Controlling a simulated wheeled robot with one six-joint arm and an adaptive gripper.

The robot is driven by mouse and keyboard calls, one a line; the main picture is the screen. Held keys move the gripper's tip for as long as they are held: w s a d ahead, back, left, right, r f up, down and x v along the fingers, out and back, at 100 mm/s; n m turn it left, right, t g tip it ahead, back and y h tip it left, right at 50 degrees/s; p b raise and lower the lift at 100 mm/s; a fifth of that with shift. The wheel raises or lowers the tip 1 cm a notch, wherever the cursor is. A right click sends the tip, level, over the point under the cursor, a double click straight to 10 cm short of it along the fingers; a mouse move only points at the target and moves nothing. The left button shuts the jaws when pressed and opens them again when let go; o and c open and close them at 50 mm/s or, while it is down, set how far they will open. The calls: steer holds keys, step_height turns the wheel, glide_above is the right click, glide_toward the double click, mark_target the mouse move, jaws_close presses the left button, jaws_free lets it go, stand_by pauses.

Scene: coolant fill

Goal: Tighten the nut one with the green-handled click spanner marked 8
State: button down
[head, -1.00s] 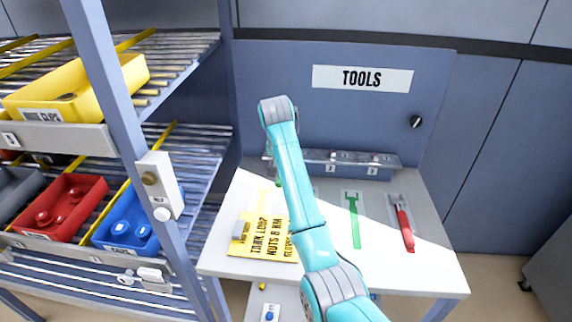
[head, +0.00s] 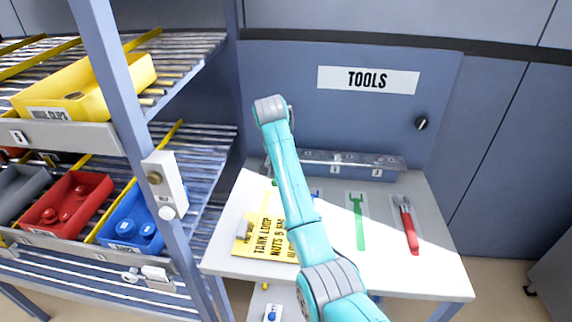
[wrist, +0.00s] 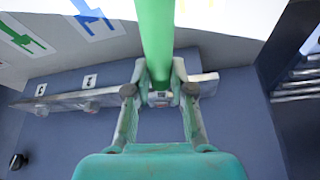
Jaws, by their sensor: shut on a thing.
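In the wrist view my gripper (wrist: 160,92) is shut on a green handle (wrist: 155,40), which runs up out of the top of the picture. The head of this tool and any number on it do not show. In the head view my arm hides the gripper; a small green spot (head: 275,183) shows left of the arm. A green spanner-shaped mark (head: 358,222) lies flat on the table, with no tool seen on it. I cannot make out nut one in either view.
A red-handled tool (head: 409,228) lies on the white table (head: 430,270). A yellow card (head: 262,238) reads TANK LOOP NUTS 8. A low rail (head: 350,165) runs along the back under the TOOLS panel (head: 440,110). A rack with red (head: 68,205), blue and yellow bins stands left.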

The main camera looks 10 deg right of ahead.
steer(key=shift+w+a+m, duration=0.15)
steer(key=shift+a+m, duration=0.15)
steer(key=shift+m, duration=0.1)
steer(key=shift+w+a, duration=0.1)
stand_by(0.4)
steer(key=shift+s+d+n, duration=0.3)
steer(key=shift+d+n, duration=0.1)
steer(key=shift+r, duration=0.15)
steer(key=shift+r, duration=2.85)
